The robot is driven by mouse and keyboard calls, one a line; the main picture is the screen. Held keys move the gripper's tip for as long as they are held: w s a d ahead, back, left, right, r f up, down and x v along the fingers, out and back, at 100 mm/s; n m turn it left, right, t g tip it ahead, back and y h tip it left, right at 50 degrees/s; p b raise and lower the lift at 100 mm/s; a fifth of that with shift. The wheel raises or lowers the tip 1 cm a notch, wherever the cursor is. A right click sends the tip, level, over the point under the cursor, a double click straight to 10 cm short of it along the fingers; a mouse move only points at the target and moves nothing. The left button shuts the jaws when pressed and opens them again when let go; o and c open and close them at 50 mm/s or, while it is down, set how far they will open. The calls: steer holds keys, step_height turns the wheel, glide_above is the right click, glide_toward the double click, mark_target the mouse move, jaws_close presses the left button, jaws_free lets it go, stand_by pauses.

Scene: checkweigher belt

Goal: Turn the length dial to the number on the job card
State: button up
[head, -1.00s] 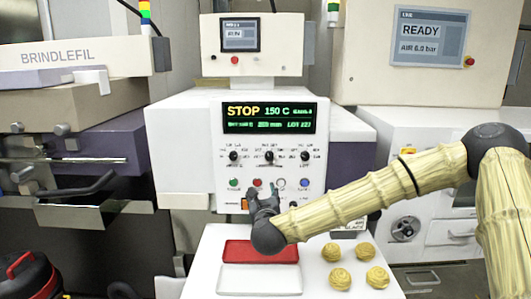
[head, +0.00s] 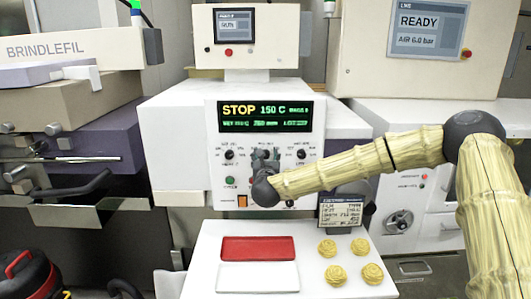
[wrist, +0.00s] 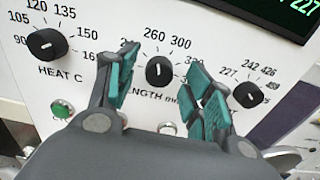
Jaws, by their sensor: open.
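The length dial (wrist: 158,71) is a black knob with a white pointer line, marked "LENGTH mm", with 260 and 300 printed above it. In the wrist view it sits between the two teal-padded fingers of my gripper (wrist: 160,88), which is open and does not visibly touch it. In the head view my gripper (head: 265,160) covers the dial at the panel's middle. The job card (head: 342,212) is a dark card with white lines of text, standing right of the panel's foot. Its length line is too small to read surely.
The heat dial (wrist: 47,44) is to the left and another dial (wrist: 248,95) to the right. A green button (wrist: 62,108) is below. The display (head: 266,116) reads STOP, 150 C. A red tray (head: 258,248), white tray (head: 258,277) and several yellow rolls (head: 333,274) lie below.

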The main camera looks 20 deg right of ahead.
steer(key=shift+w+d, duration=0.2)
steer(key=shift+w, duration=0.35)
steer(key=c, duration=1)
